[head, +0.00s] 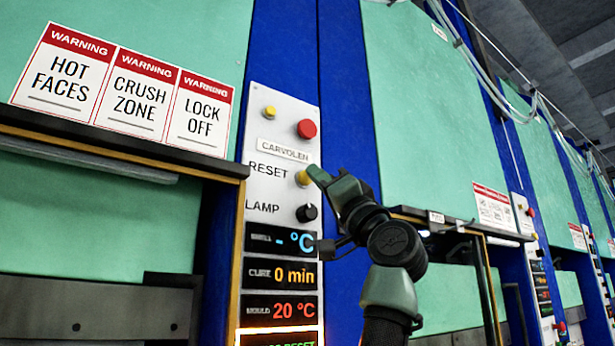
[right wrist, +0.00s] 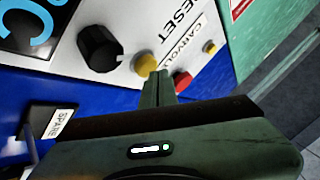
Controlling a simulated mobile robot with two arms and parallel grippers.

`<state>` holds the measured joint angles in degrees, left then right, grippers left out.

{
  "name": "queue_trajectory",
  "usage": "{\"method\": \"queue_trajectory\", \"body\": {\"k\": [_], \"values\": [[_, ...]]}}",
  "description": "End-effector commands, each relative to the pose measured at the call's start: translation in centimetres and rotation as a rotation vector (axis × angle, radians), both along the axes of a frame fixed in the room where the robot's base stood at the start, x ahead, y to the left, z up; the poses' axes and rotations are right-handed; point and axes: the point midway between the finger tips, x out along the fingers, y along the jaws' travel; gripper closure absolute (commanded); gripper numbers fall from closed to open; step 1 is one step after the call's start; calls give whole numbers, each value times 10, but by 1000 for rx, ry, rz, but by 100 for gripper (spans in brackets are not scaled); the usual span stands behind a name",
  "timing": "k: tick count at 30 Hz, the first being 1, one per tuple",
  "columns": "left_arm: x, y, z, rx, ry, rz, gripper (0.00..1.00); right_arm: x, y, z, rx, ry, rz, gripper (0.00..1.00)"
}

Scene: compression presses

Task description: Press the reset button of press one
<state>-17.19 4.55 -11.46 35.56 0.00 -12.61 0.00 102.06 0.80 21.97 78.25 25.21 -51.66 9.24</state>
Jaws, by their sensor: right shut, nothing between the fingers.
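The press control panel (head: 270,130) is a white strip on a blue column. Beside the word RESET is a yellow reset button (head: 302,178). My right gripper (head: 318,174) is shut and empty, with its tip at the right edge of this button, overlapping it in the head view. In the right wrist view the yellow button (right wrist: 145,65) shows just beyond the closed fingertips (right wrist: 157,75). I cannot tell whether they touch. My left gripper is not in view.
A black lamp knob (head: 307,213) sits below the button, and a red button (head: 307,129) and a smaller yellow button (head: 269,112) sit above. Displays (head: 281,275) read 0 min and 20 °C. Warning signs (head: 123,90) hang left. More presses stand to the right.

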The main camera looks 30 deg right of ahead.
Motion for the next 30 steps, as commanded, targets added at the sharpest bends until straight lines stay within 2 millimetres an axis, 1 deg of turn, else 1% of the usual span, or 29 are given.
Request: {"method": "queue_trajectory", "body": {"k": [23, 30], "values": [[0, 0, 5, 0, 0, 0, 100, 10, 1, 0, -1, 1, 0, 100], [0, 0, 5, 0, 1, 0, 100, 10, 1, 0, -1, 1, 0, 100]]}}
